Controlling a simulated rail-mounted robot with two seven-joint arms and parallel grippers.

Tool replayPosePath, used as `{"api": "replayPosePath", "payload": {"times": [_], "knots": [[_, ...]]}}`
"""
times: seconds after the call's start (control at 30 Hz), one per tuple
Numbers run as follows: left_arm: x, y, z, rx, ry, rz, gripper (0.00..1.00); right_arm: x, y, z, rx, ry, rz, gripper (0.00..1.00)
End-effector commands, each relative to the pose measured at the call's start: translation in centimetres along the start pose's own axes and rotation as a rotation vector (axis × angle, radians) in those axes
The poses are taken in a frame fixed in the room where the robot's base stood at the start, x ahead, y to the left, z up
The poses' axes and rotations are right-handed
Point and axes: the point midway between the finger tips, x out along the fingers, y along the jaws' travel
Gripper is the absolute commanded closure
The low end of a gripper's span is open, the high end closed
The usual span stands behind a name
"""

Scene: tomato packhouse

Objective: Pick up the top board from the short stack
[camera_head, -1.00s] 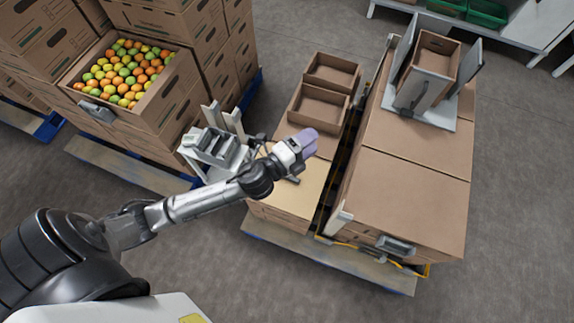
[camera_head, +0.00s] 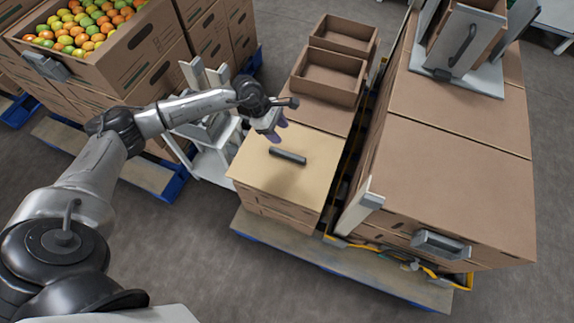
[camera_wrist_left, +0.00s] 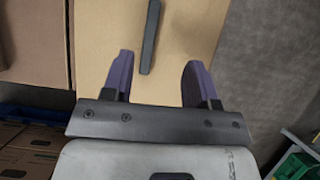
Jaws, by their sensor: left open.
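The top board (camera_head: 264,178) is a pale tan sheet with a dark bar handle (camera_head: 288,157) on its upper face. It lies flat on the short stack of boxes (camera_head: 275,212). My left gripper (camera_head: 277,136) is above the board's far left part, apart from the handle. In the left wrist view its two purple fingers (camera_wrist_left: 158,80) are open and empty. The handle (camera_wrist_left: 150,38) lies beyond the fingertips, roughly between them, over the board (camera_wrist_left: 180,30). My right gripper is not in view.
Open empty cartons (camera_head: 331,76) stand behind the board. A taller stack of boxes (camera_head: 446,185) is to the right, bearing a grey-framed carton holder (camera_head: 462,78). A crate of tomatoes (camera_head: 110,65) is at the far left. A white post (camera_head: 361,206) stands by the gap between stacks.

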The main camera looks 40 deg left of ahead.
Motion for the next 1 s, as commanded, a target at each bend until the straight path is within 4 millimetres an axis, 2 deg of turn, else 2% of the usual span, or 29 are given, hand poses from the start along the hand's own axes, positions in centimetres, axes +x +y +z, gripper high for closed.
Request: {"api": "replayPosePath", "payload": {"times": [0.03, 0.1, 0.23, 0.6, 0.73, 1.0], "knots": [[0.4, 0.5, -1.5, 0.012, 0.042, 0.000, 0.47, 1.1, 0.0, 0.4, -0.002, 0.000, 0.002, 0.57], [0.2, 0.8, -2.7, 0.023, 0.087, -0.004, 0.47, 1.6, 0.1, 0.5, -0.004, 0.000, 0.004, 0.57], [0.9, 1.0, -4.0, 0.033, 0.131, -0.011, 0.47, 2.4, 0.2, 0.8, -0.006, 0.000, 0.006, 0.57], [6.8, 1.0, -5.0, 0.035, 0.138, -0.013, 0.47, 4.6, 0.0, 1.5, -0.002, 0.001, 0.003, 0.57], [7.9, 1.0, -5.0, 0.035, 0.137, -0.012, 0.47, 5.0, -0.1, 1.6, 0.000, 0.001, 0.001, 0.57], [8.8, 1.0, -5.1, 0.035, 0.137, -0.012, 0.47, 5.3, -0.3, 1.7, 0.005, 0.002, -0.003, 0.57]]}}
